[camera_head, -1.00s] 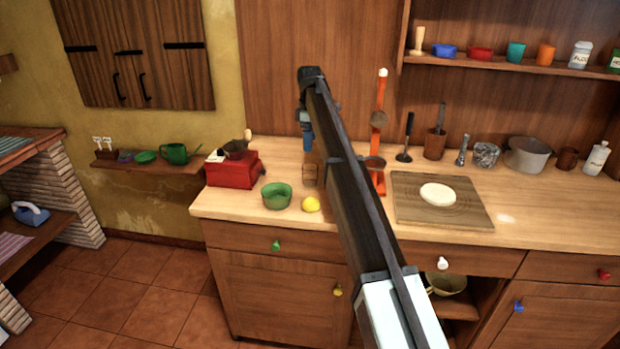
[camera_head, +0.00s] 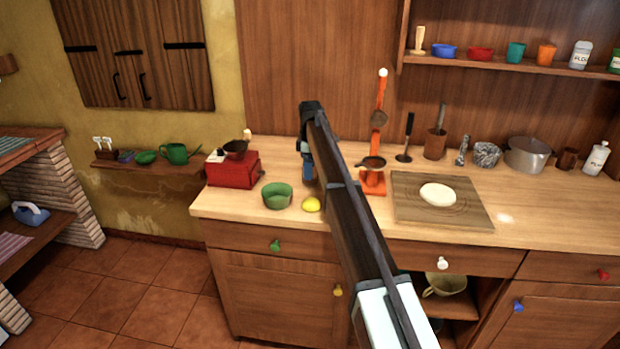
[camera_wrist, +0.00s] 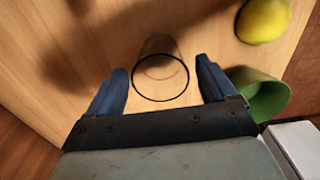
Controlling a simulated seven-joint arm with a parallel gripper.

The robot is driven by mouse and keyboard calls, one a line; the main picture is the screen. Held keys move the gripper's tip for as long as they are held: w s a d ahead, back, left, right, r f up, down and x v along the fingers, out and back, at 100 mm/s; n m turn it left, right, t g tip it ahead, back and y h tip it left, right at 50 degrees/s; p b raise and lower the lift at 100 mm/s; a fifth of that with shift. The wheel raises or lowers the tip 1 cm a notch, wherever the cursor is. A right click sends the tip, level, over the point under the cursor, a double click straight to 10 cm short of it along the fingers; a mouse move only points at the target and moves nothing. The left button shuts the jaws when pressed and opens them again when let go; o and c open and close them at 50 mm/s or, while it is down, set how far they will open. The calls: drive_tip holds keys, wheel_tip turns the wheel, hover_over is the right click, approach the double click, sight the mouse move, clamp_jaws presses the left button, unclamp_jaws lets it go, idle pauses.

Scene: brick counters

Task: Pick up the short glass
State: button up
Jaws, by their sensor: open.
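The short glass (camera_wrist: 160,72) is a clear tumbler with a dark round rim, standing on the wooden counter in the wrist view. My gripper (camera_wrist: 162,77) is open, with one blue finger on each side of the glass and visible gaps between fingers and glass. In the head view my gripper (camera_head: 307,170) is low over the counter between the red box and the orange stand. There the glass is hidden behind my gripper and arm.
A yellow lemon (camera_head: 311,204) and a green bowl (camera_head: 277,196) sit close by, nearer the counter's front edge. A red box (camera_head: 234,169) stands left. The orange stand (camera_head: 373,182) and a wooden board with dough (camera_head: 410,210) are to the right.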

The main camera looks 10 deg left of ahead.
drive_tip(key=shift+f, duration=1.5)
drive_tip(key=shift+c, duration=0.3)
drive_tip(key=c, duration=1)
drive_tip(key=shift+c, duration=0.2)
drive_tip(key=shift+r, duration=0.15)
wheel_tip(320, 180, up, 9)
drive_tip(key=d+f, duration=0.1)
drive_tip(key=f, duration=0.1)
drive_tip(key=d+f, duration=0.3)
drive_tip(key=f, duration=0.1)
drive_tip(key=shift+w+d+f, duration=0.25)
drive_tip(key=shift+w+d, duration=0.05)
drive_tip(key=shift+d, duration=0.1)
